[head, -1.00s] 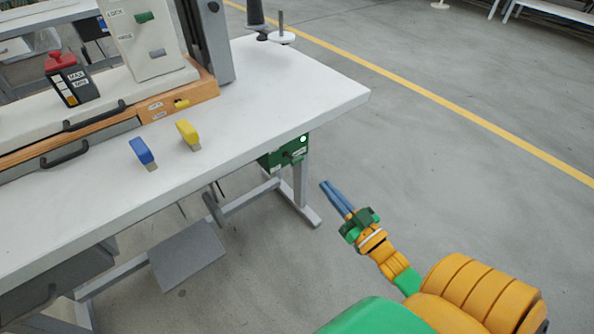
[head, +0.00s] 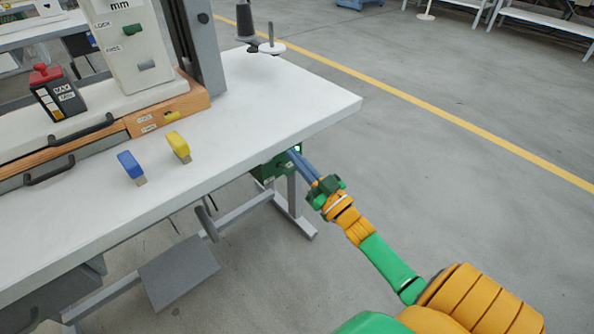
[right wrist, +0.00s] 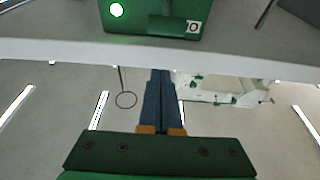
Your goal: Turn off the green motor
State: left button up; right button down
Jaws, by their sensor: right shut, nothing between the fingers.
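The green motor box (head: 264,172) hangs under the right end of the white table, partly hidden by the tabletop and by my right gripper. In the right wrist view the green box (right wrist: 136,24) is at the top edge, with a lit round white lamp (right wrist: 116,10), a dark green lever-like part (right wrist: 167,26) and a small white label (right wrist: 193,27) that seems to read 0. My right gripper (head: 292,153) is shut and empty, with its blue fingers pointing at the box front. In the wrist view the fingertips (right wrist: 161,72) appear below the box; contact cannot be told. My left gripper is not in view.
The white tabletop (head: 240,130) overhangs the box. A blue tab (head: 130,165) and a yellow tab (head: 178,145) stand on it, near the press. A grey pedal (head: 180,270) and table legs are below. The floor to the right is clear.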

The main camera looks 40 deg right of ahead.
aim_at(285, 168)
jog(key=shift+f+b, duration=0.9)
jog(key=shift+f, duration=1.1)
